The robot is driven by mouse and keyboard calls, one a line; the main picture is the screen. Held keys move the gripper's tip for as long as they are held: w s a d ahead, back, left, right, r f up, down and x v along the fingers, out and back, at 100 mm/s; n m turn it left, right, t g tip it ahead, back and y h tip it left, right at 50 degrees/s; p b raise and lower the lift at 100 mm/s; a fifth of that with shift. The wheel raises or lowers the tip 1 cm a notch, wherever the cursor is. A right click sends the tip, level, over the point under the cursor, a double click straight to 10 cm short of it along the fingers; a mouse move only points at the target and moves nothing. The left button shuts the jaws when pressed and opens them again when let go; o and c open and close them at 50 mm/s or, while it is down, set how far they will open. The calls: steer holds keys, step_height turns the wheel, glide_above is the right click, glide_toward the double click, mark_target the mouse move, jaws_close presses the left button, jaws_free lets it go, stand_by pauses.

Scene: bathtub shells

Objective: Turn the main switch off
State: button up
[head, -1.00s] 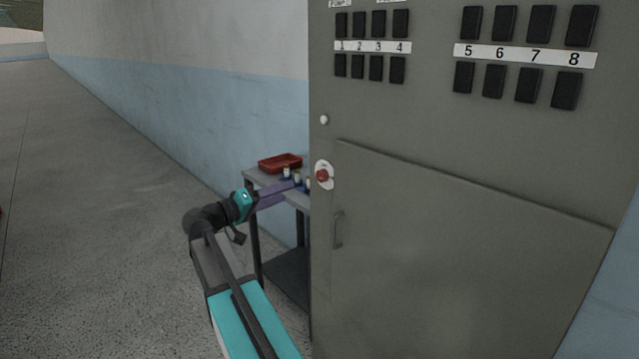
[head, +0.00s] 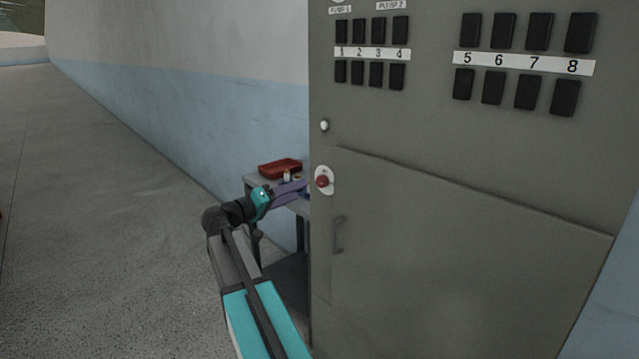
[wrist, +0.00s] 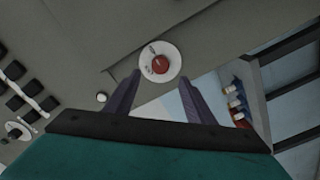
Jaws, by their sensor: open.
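The main switch is a red knob (head: 322,181) on a pale round plate, at the left edge of the grey cabinet (head: 450,130). In the wrist view the red knob (wrist: 160,65) sits at top centre, just beyond the fingertips. My gripper (head: 303,188) is open and empty, just left of the knob in the head view. In the wrist view its two purple fingers (wrist: 160,83) stand apart, and the knob lies between their lines but ahead of them. No contact with the knob shows. The gap between fingertips and knob is hard to judge.
A small grey table stands behind my gripper, with a red tray (head: 280,168) and small bottles (wrist: 236,103) on it. The cabinet carries black switches (head: 375,72), a white button (head: 324,126) and a door handle (head: 338,235). Open floor (head: 110,220) lies to the left.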

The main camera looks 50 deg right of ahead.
mark_target(319, 183)
steer(key=d, duration=0.9)
steer(key=shift+s+p, duration=0.35)
steer(key=shift+p, duration=0.05)
steer(key=shift+c, duration=0.4)
